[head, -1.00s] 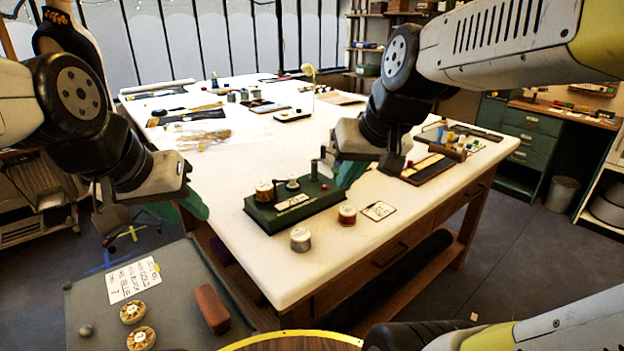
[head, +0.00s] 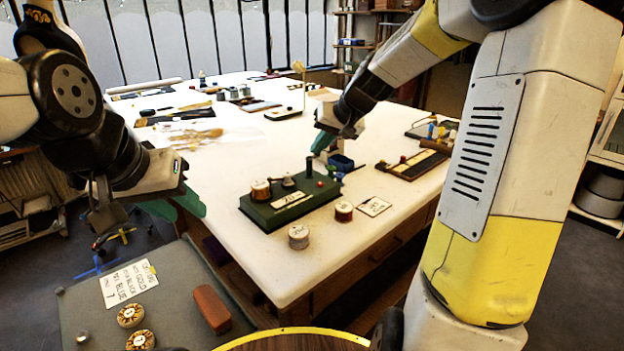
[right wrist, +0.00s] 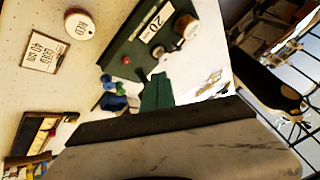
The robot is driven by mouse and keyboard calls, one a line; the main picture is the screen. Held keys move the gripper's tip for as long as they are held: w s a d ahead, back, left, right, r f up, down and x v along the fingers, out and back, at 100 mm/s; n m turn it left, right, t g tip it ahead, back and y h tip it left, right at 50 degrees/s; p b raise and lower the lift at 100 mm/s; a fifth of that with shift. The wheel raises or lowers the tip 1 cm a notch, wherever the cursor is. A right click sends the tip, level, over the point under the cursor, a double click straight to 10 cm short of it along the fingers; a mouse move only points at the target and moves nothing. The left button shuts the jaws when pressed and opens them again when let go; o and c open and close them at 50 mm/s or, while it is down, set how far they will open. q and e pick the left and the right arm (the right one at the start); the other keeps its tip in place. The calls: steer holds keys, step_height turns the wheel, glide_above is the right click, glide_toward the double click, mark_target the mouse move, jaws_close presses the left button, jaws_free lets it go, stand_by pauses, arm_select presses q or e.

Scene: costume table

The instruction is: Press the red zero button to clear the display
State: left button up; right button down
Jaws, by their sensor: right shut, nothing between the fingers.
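The green device (head: 262,214) stands on the white table with a label reading 20 (head: 290,199) on its front. The small red button (head: 320,183) is on its right end; it also shows in the right wrist view (right wrist: 126,60). My right gripper (head: 322,143) is above and behind the device's right end, apart from the button. Its teal fingers (right wrist: 157,92) are shut and empty in the right wrist view. My left gripper (head: 178,207) hangs at the left, beside the table edge and away from the device; its finger gap is unclear.
A brown spool (head: 261,189) sits on the device. A blue container (head: 341,163) is behind right. A grey board (head: 180,290) with a note is at lower left.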

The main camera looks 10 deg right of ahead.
steer(key=m+t+y, duration=0.1)
glide_above(323, 186)
step_height(323, 186, down, 3)
steer(key=shift+r, duration=0.1)
steer(key=shift+f, duration=4.45)
steer(key=shift+f, duration=0.15)
steer(key=shift+f, duration=0.25)
steer(key=shift+f, duration=0.5)
steer(key=shift+r, duration=0.9)
